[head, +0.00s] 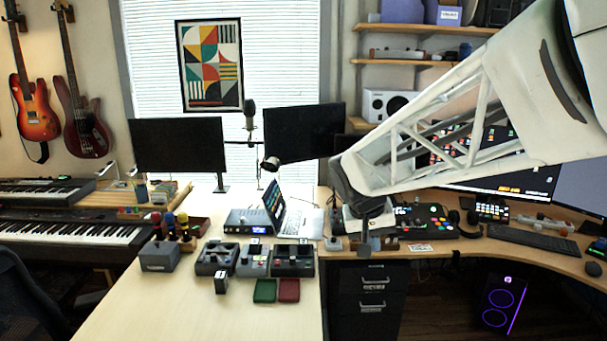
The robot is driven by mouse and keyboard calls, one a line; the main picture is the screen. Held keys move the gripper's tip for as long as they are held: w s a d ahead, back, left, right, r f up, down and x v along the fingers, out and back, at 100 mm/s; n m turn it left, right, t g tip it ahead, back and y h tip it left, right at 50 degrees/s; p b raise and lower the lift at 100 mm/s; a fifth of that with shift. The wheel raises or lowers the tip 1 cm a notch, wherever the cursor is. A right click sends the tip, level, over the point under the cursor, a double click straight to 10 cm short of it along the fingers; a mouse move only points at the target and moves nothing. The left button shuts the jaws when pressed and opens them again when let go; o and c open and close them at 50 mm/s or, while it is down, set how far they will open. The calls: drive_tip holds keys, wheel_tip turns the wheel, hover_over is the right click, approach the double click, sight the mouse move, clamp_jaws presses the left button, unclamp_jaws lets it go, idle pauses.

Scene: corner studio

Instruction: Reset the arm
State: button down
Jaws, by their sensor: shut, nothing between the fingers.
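My arm reaches in from the upper right of the head view and bends down at its wrist. My gripper (366,246) hangs at the lower end, pointing down near the inner corner of the desk (190,300). Its fingers are small and dark here, shut and with nothing held. It is to the right of the row of pedals and in front of the colourful button controller (425,220). I cannot tell its exact height above the desk. The arm hides part of the monitor and desk behind it.
Several grey pedals (293,260) stand left of my gripper, with a green block (265,291) and a red block (289,290) before them. A laptop (300,222) and monitors (178,145) stand behind. A black drawer unit (368,300) is below. The front-left desk is clear.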

drive_tip(key=s+d+f+y, duration=0.1)
drive_tip(key=s+d, duration=0.1)
drive_tip(key=s, duration=1.1)
drive_tip(key=s+d+f+y, duration=0.1)
drive_tip(key=s+f, duration=0.1)
drive_tip(key=s, duration=1)
drive_tip(key=shift+s+d+f+n+y, duration=0.25)
drive_tip(key=shift+s+d+n+y, duration=0.05)
drive_tip(key=shift+s+d+y, duration=0.1)
